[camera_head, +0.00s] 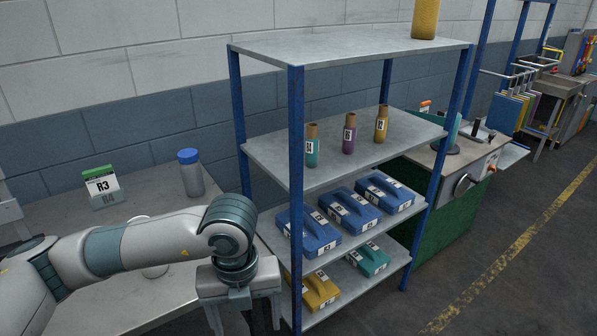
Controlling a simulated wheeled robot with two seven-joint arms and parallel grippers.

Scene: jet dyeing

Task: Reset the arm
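My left arm comes in from the left over the grey table. My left gripper (244,316) points down at the bottom edge of the view, just left of the shelf's front post. Its fingers stand apart, and their tips run out of the frame. A dark shape shows between them, and I cannot tell what it is. My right gripper is not in view.
The blue-framed shelf (345,45) stands close right of my gripper. It holds bottles (349,140), blue packs (352,212), a yellow pack (318,292) and a teal pack (367,260). The table (60,225) bears an R3 card (102,187) and a blue-capped bottle (190,174).

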